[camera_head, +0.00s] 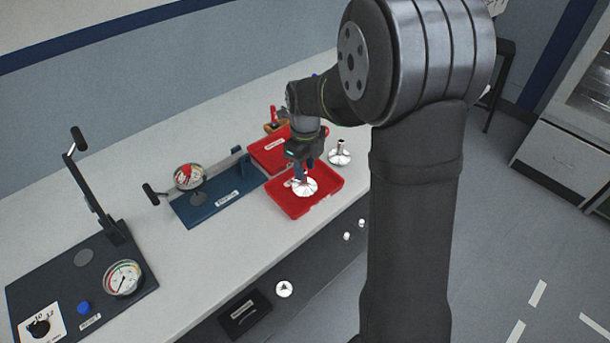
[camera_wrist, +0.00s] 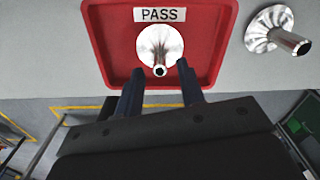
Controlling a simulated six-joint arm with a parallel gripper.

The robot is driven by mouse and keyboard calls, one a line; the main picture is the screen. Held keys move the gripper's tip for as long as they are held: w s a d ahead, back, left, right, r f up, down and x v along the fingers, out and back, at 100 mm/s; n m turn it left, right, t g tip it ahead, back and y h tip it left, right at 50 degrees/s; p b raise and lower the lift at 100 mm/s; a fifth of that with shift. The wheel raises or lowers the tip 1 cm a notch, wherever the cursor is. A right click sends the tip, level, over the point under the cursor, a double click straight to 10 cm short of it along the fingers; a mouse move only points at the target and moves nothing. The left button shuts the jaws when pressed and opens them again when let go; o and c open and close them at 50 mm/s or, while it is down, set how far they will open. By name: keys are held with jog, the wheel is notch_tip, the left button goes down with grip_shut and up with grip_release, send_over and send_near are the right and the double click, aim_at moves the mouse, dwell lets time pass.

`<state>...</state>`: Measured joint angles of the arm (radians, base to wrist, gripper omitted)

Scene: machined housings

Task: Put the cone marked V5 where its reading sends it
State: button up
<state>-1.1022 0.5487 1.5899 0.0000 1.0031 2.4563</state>
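A shiny metal cone (camera_head: 306,188) with a flared base stands in the front red tray (camera_head: 291,209). In the wrist view this cone (camera_wrist: 153,46) sits beside the PASS label (camera_wrist: 159,15) of the red tray (camera_wrist: 205,25). My gripper (camera_head: 299,178) is low over the tray. In the wrist view its two fingers (camera_wrist: 160,68) are apart, with the cone's stem between their tips and gaps on both sides. A second metal cone (camera_head: 340,154) stands on the bench right of the tray, also in the wrist view (camera_wrist: 268,28). I cannot read a V5 mark on either.
Another red tray (camera_head: 268,158) lies behind. A blue fixture (camera_head: 214,207) with a dial gauge (camera_head: 188,176) stands left of the trays. A dark fixture (camera_head: 60,270) with a lever and a dial (camera_head: 124,278) is at far left. The bench between the fixtures is clear.

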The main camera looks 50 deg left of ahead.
aim_at(305, 171)
notch_tip(305, 171, up, 8)
jog(key=shift+f, duration=0.15)
dwell(0.3)
notch_tip(305, 171, down, 12)
jog(key=shift+f, duration=0.1)
jog(key=shift+a+r, duration=0.1)
jog(key=shift+r, duration=1.9)
